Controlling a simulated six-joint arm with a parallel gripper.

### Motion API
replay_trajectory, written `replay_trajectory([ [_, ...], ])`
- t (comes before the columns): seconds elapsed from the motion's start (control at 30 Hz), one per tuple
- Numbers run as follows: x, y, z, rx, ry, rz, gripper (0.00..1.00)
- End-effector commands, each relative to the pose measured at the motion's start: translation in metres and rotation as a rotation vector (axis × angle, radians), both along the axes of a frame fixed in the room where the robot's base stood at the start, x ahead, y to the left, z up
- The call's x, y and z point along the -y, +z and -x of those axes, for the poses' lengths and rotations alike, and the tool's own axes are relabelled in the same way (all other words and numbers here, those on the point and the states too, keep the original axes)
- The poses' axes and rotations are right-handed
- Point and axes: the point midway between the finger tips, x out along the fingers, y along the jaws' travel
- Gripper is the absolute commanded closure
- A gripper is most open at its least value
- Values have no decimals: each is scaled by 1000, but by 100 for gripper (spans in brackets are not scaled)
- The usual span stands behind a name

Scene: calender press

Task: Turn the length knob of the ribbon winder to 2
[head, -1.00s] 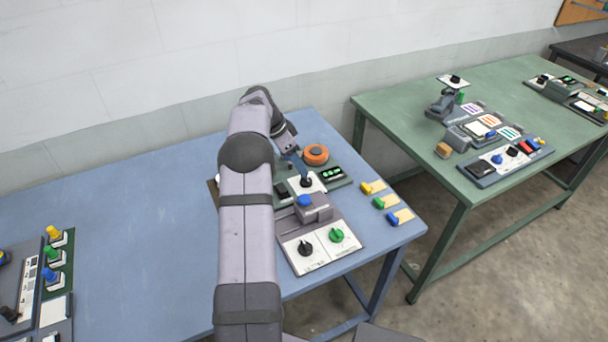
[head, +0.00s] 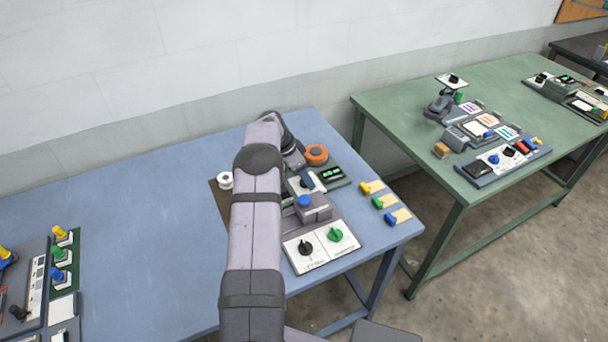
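On the blue table, the winder-like unit has an orange ring (head: 316,154) at its back and a dark display with green digits (head: 332,174). A small white plate (head: 318,184) lies left of the display; a black knob showed on it earlier, but my gripper now covers most of that spot. My gripper (head: 306,181) points down at this plate, small and partly hidden by my own arm. I cannot tell whether its fingers touch the knob or are open or shut. The knob's setting and the scale marks are too small to read.
In front stand a grey block with a blue button (head: 304,201), a black knob (head: 305,247) and a green knob (head: 336,235). Yellow, green and blue pieces (head: 384,202) lie to the right. A white spool (head: 225,180) stands left of my arm. The table's left middle is clear.

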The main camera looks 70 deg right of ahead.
Motion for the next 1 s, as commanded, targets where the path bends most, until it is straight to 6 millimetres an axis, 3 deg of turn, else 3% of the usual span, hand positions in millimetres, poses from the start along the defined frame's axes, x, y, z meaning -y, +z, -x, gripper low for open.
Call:
replay_trajectory([
  [0.03,0,0,0,0,0,0,52],
  [0.2,0,0,0,0,0,0,91],
  [0.63,-1,-1,1,0,59,0,91],
  [1.0,-2,-2,3,0,321,0,91],
])
